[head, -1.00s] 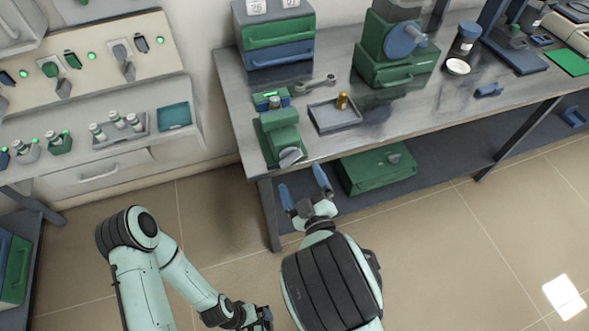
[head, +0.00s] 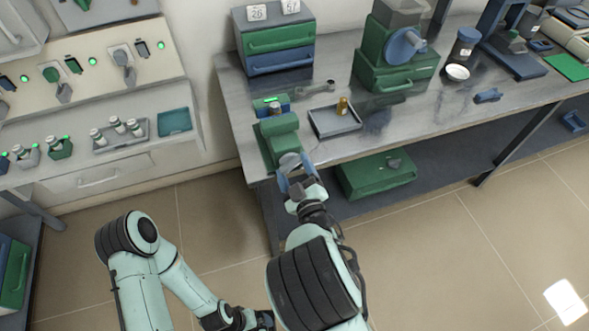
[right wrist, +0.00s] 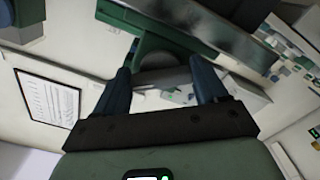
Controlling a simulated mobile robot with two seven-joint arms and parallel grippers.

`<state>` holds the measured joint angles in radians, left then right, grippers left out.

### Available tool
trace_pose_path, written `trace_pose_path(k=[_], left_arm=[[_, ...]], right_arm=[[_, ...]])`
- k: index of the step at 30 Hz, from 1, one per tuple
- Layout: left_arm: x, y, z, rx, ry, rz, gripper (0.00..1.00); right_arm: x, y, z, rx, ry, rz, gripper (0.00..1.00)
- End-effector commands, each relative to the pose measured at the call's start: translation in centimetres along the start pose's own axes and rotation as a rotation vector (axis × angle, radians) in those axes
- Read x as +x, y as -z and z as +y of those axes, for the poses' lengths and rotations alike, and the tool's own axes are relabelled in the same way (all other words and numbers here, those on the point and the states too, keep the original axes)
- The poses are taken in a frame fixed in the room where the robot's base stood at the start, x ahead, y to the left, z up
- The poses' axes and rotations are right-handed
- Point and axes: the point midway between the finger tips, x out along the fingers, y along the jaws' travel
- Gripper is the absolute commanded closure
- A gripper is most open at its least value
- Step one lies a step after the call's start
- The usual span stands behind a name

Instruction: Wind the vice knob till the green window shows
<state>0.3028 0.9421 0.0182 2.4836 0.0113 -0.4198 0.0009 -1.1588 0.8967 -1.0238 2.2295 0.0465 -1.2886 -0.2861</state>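The green vice (head: 279,138) stands at the left front corner of the grey workbench. A blue block (head: 265,109) with a small bright green strip (head: 271,100) on top sits at its far end. The grey vice knob (head: 290,160) faces the bench's front edge. My right gripper (head: 296,168) is at the knob, its two blue fingers apart on either side. In the right wrist view the fingers (right wrist: 160,82) are spread, with the rounded knob (right wrist: 158,61) between and just beyond their tips; contact is unclear. My left gripper (head: 265,320) is low, partly cut off, its fingers unclear.
A grey tray (head: 335,124) with a brass piece (head: 342,106) lies right of the vice, and a wrench (head: 316,88) lies behind. A drawer unit (head: 278,48) stands at the back. A green case (head: 375,175) is on the shelf below. The floor in front is clear.

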Motion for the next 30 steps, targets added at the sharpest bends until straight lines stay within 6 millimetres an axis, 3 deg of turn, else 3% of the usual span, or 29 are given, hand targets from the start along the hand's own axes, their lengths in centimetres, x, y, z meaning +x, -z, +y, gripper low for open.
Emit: trace_pose_path(k=[12, 21, 22, 24, 30], left_arm=[[1.03, 0.63, -0.14, 0.002, -0.004, 0.016, 0.02], [0.97, 0.64, -0.11, 0.002, -0.004, 0.017, 0.02], [0.97, 0.64, -0.11, 0.002, -0.004, 0.017, 0.02], [0.97, 0.63, -0.12, 0.002, -0.004, 0.017, 0.02], [0.98, 0.62, -0.13, 0.002, -0.004, 0.017, 0.02]], right_arm=[[-0.02, -0.09, -0.12, 0.237, -0.002, 0.000, 0.58], [-0.03, 0.05, -0.18, 0.247, 0.001, 0.000, 0.58], [-0.03, 0.05, -0.18, 0.246, 0.001, 0.000, 0.24], [-0.03, 0.05, -0.17, 0.246, 0.001, 0.000, 0.02], [-0.02, 0.05, -0.15, 0.245, 0.000, 0.001, 0.02]])
